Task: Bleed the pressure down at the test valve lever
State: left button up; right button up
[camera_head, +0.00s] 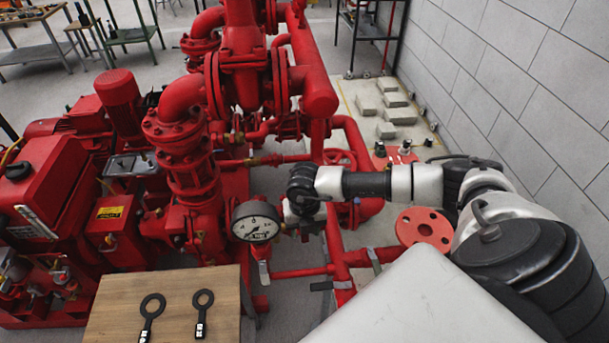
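A round pressure gauge (255,221) with a white dial stands upright on the red pipework near the middle. A pale lever (263,273) hangs down just below the gauge. Other small handles sit on the low red pipes, one dark grey (322,286) and one grey (374,261); I cannot tell for certain which is the test valve lever. My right arm reaches in from the right, and its gripper (301,216) points down beside the gauge's right side, by small brass fittings. Its fingers are small and partly hidden, so their opening and any contact are unclear. My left gripper is out of view.
A wooden table (220,290) with two black ring-ended tools (149,310) stands at the front. Red pumps and pipes (180,130) crowd the left and middle. A red flange (424,227) lies under my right arm. A grey block wall (500,70) bounds the right.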

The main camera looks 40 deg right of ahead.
notch_tip(320, 180, up, 11)
jog(key=b, duration=0.1)
jog(key=shift+b, duration=0.4)
